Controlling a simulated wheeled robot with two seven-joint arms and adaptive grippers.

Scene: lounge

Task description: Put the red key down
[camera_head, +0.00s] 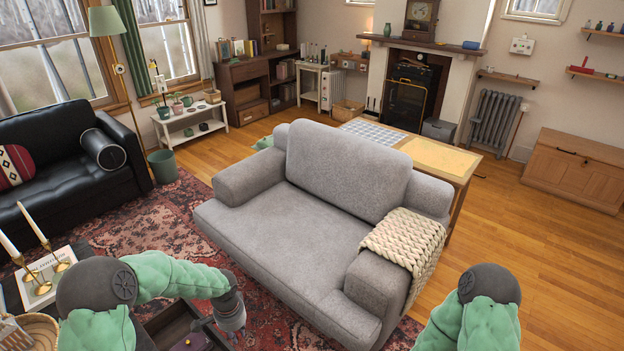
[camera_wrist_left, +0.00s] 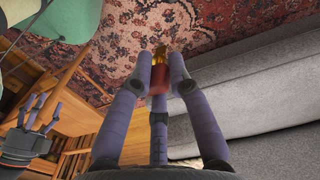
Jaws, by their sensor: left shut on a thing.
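My left gripper (camera_head: 232,318) hangs beside the open drawer near the bottom of the head view. In the left wrist view its fingers (camera_wrist_left: 160,72) are closed around a small red and gold thing, which I take to be the red key (camera_wrist_left: 158,82). The key is mostly hidden between the fingers, and I cannot see it in the head view. My right gripper (camera_wrist_left: 38,112) shows at the left of the left wrist view, its fingers apart and empty.
An open dark drawer (camera_head: 165,318) lies just left of my left gripper, with a small purplish thing in it. A grey armchair (camera_head: 270,220) stands ahead. Candlesticks (camera_head: 60,262) and a book (camera_head: 40,283) sit on the dark table at left. The patterned rug (camera_head: 150,225) has bare room.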

